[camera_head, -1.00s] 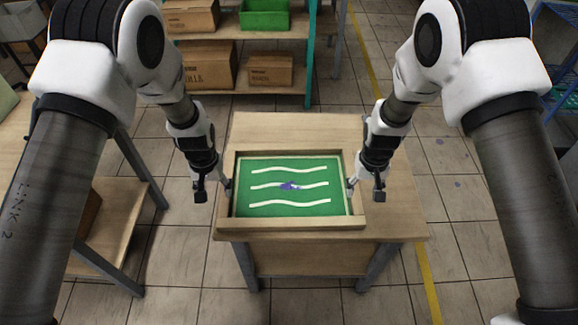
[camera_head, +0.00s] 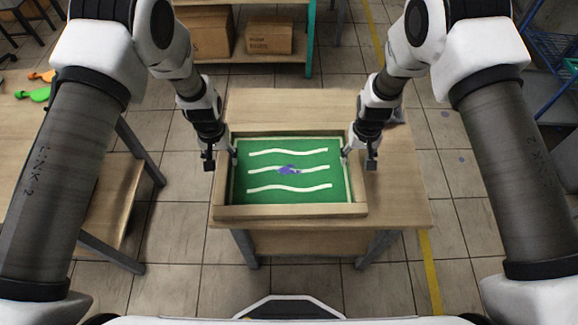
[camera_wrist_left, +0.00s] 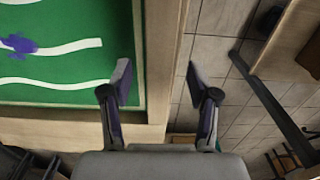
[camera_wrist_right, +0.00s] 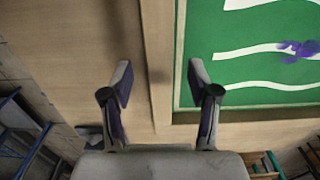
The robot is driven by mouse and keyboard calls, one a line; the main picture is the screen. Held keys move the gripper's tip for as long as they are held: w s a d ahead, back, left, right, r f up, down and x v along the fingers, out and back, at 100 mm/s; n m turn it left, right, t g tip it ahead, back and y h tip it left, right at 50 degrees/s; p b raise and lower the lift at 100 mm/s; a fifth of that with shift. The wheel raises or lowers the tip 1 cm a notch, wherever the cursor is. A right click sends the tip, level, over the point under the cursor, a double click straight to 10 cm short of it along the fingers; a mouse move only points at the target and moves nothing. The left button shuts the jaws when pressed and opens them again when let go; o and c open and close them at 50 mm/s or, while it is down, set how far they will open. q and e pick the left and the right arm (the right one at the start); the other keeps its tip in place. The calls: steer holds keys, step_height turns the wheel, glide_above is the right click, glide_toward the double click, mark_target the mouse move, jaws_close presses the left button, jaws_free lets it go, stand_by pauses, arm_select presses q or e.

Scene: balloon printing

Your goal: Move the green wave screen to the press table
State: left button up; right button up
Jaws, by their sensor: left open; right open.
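The green wave screen (camera_head: 290,198) has a wooden frame, a green face with three white wavy lines and a purple blot in the middle. It lies flat on a small wooden table (camera_head: 400,205). My left gripper (camera_head: 222,158) is open at the screen's left side; in the left wrist view the wooden frame rim (camera_wrist_left: 162,60) runs between its spread fingers (camera_wrist_left: 158,88). My right gripper (camera_head: 358,160) is open at the right side; in the right wrist view the rim (camera_wrist_right: 160,50) likewise runs between its fingers (camera_wrist_right: 159,84). Whether the fingers touch the frame cannot be told.
Another wooden table (camera_head: 85,150) stands at the left, with an orange item (camera_head: 43,76) and a green item (camera_head: 38,95) on it. A shelf with cardboard boxes (camera_head: 268,36) is at the back. A blue rack (camera_head: 555,45) stands at the right. Tiled floor around the table is clear.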

arm_select(q)
steer(key=shift+f, duration=0.65)
arm_select(e)
steer(key=shift+f, duration=0.6)
arm_select(q)
steer(key=shift+w+f, duration=0.1)
steer(key=shift+f, duration=0.4)
arm_select(e)
steer(key=shift+w+f, duration=0.1)
steer(key=shift+f, duration=0.45)
arm_select(q)
jaws_close()
arm_select(e)
steer(key=shift+r, duration=0.1)
jaws_close()
arm_select(q)
steer(key=shift+r, duration=0.15)
arm_select(e)
steer(key=shift+r, duration=0.1)
